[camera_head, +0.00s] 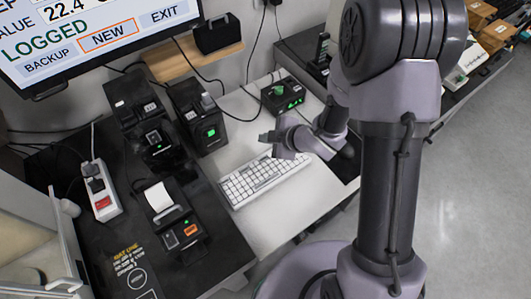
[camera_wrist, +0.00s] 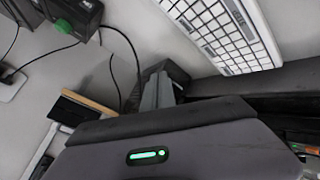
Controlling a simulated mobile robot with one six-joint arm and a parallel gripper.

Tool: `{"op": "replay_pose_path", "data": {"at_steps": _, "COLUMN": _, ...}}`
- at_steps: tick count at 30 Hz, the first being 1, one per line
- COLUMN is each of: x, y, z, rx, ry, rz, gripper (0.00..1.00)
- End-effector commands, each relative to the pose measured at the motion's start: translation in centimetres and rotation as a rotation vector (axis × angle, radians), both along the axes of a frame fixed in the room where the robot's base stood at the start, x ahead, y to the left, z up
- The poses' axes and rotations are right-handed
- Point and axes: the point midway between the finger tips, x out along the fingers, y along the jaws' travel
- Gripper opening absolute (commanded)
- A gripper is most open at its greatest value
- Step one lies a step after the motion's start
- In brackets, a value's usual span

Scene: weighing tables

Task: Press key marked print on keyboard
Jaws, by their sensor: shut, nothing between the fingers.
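The white keyboard (camera_head: 258,182) lies on the light part of the table in the head view. Its far right end is close to or behind my gripper. In the wrist view part of the keyboard (camera_wrist: 228,36) shows at the top right. My gripper (camera_head: 268,137) is shut and empty, above the table by the keyboard's far end. In the wrist view its fingers (camera_wrist: 163,84) show near the middle. I cannot tell whether they touch anything.
A monitor (camera_head: 95,35) reading LOGGED stands at the back left. Black devices (camera_head: 198,115) and a printer with paper (camera_head: 172,218) stand left of the keyboard. A black box with a green knob (camera_head: 283,95) stands behind my gripper. A power strip (camera_head: 100,190) and loose cables lie at left.

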Motion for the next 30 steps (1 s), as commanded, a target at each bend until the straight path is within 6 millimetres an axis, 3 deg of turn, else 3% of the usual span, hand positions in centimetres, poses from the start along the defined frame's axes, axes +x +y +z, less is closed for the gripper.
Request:
{"op": "replay_pose_path", "data": {"at_steps": 8, "x": 0.0, "y": 0.0, "z": -0.8, "rx": 0.000, "ry": 0.001, "rz": -0.002, "gripper": 0.00}}
{"op": "replay_pose_path", "data": {"at_steps": 24, "x": 0.0, "y": 0.0, "z": -8.3, "rx": 0.000, "ry": 0.001, "rz": -0.004, "gripper": 0.00}}
{"op": "replay_pose_path", "data": {"at_steps": 30, "x": 0.0, "y": 0.0, "z": -8.9, "rx": 0.000, "ry": 0.001, "rz": -0.004, "gripper": 0.00}}
